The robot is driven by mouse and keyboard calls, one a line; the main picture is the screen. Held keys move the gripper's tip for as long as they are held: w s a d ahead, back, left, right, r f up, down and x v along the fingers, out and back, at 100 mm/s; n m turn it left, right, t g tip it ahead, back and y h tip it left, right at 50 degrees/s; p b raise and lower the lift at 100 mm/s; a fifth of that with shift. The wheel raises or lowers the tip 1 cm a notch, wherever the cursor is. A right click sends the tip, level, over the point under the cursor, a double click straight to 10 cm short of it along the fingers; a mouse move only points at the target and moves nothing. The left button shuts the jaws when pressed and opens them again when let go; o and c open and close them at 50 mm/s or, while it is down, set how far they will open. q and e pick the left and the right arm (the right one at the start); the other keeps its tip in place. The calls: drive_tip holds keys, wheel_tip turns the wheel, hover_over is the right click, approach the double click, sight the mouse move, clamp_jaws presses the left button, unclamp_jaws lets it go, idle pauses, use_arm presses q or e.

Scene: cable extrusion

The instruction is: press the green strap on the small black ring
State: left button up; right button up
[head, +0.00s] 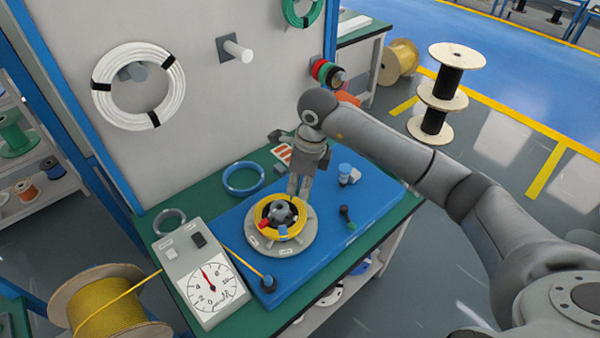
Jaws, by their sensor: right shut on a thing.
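My right gripper (298,193) points down over the round grey plate (294,244) on the blue board. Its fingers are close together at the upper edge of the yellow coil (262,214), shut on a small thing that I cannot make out. The coil lies around a dark grey hub (281,211), with small red, blue and white pieces on it. I cannot clearly tell the green strap or the small black ring at this size. My left gripper is not in view.
The blue board (325,253) lies on a green bench. A dial gauge (210,285) stands at its left, with a yellow cable running past from a spool (105,308). A blue-capped post (347,174) stands right of my gripper. A blue ring (243,191) lies behind.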

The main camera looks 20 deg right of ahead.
drive_tip(key=m+b, duration=0.1)
drive_tip(key=b, duration=0.3)
hover_over(300, 217)
drive_tip(key=shift+f, duration=4)
drive_tip(key=shift+f, duration=0.1)
drive_tip(key=shift+d+f+b, duration=0.1)
drive_tip(key=shift+f+b, duration=1.3)
drive_tip(key=shift+b, duration=0.05)
drive_tip(key=shift+f+b, duration=0.55)
drive_tip(key=shift+s+f, duration=0.15)
drive_tip(key=shift+f, duration=0.05)
drive_tip(key=o, duration=0.9)
